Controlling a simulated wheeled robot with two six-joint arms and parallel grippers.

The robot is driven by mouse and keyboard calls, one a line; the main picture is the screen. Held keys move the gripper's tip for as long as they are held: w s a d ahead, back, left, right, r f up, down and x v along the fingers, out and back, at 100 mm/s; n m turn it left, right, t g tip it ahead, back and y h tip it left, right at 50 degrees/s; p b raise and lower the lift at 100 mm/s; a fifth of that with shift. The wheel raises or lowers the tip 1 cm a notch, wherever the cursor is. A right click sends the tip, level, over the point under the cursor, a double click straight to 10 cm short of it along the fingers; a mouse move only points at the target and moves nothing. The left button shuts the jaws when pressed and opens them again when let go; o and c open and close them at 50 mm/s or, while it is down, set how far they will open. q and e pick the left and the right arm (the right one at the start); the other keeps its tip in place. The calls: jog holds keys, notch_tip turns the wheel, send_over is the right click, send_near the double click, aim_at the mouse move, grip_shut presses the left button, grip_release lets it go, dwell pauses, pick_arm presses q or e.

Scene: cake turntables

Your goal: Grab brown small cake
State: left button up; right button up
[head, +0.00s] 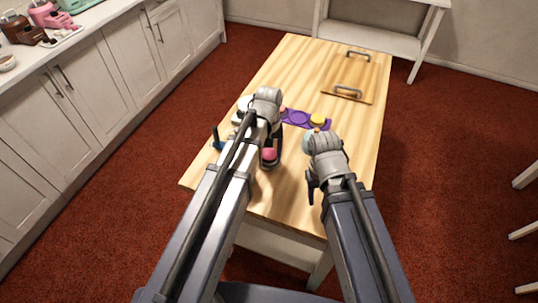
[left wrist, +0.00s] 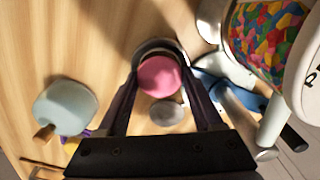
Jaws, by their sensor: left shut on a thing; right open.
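A small cake with a pink top (head: 269,155) and a dark lower part is at my left gripper (head: 273,146) over the wooden table. The left wrist view shows the pink top (left wrist: 158,77) between the two dark fingers of my left gripper (left wrist: 160,80), which are shut on it. The cake's side is mostly hidden, so I cannot tell whether it touches the table. My right gripper (head: 313,181) is open to the right of it, near the right side of the table, and appears empty.
A purple tray (head: 299,118) with round places holds a yellow-topped cake (head: 318,120). A white dispenser with colourful candies (left wrist: 268,35) stands close to the left gripper. A pale blue rounded thing (left wrist: 65,106) is on its other side. A wooden board with handles (head: 349,78) lies behind.

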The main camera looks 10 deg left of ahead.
aim_at(269, 153)
pick_arm(q)
jog(key=shift+r, duration=0.15)
pick_arm(e)
jog(key=shift+r, duration=0.15)
pick_arm(q)
notch_tip(269, 153, up, 10)
jog(key=p, duration=1)
pick_arm(e)
notch_tip(269, 153, up, 10)
